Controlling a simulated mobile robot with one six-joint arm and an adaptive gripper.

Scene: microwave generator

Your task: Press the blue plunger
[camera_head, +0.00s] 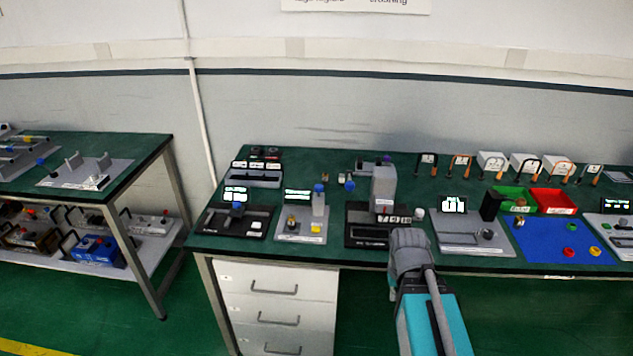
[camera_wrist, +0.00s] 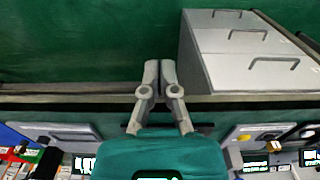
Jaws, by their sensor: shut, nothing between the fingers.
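Several blue-topped parts show on the green bench in the head view: a blue cap on a clear upright cylinder (camera_head: 319,198), a blue knob (camera_head: 237,209) on the black device to its left, and a small blue part (camera_head: 349,185) behind. I cannot tell for certain which is the blue plunger; the cap on the cylinder looks most like one. My gripper (camera_wrist: 160,66) is shut and empty in the wrist view, near the bench's front edge. In the head view my arm hides its fingers. No blue plunger can be made out in the wrist view.
A grey block device (camera_head: 384,190) stands right of the cylinder's station. A grey plate station (camera_head: 468,240), green bin (camera_head: 515,199), red bin (camera_head: 552,200) and blue mat (camera_head: 550,245) are farther right. White drawers (camera_head: 277,300) are under the bench. Another bench (camera_head: 130,155) stands left.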

